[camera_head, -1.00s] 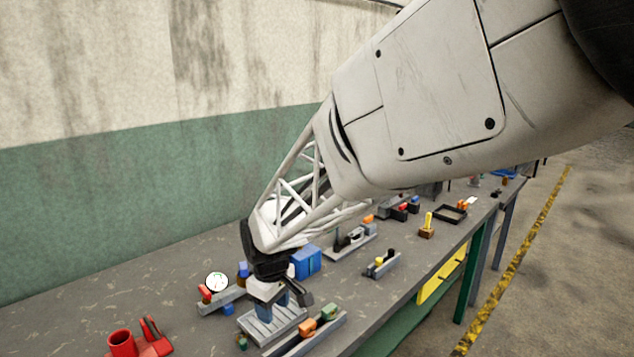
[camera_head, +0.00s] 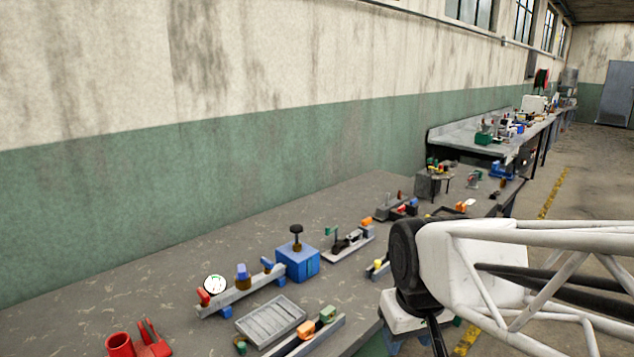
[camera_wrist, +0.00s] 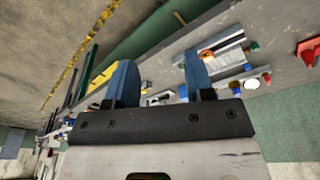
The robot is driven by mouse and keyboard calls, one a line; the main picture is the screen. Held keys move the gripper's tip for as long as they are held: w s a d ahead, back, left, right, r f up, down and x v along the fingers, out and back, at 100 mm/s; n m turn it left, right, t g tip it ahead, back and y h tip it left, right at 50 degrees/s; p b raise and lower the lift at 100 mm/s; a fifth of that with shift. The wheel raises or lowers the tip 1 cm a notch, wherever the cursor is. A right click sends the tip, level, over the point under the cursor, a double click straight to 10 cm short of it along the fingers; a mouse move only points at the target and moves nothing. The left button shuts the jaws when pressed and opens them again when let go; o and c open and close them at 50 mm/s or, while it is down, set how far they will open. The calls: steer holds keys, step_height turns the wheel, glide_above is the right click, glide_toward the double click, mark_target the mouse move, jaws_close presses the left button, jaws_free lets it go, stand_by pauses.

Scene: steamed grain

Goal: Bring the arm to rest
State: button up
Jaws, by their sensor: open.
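My gripper (camera_wrist: 159,84) shows in the wrist view with its two blue fingers spread apart and nothing between them. In the head view only part of my wrist and arm shows at the lower right, past the front edge of the workbench (camera_head: 130,280); the fingers are mostly hidden there. The arm is clear of the bench items and touches none that I can see.
On the bench stand a blue box with a black knob (camera_head: 298,263), a grey slatted tray (camera_head: 270,321), a rail holding a round white dial (camera_head: 215,285), and a red cup (camera_head: 121,344). A second bench (camera_head: 470,147) stands farther back. Open floor lies at the right.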

steer(key=s+d+m, duration=0.2)
steer(key=s+d, duration=0.2)
steer(key=s, duration=0.3)
steer(key=shift+s+d+m, duration=0.15)
steer(key=shift+m, duration=0.25)
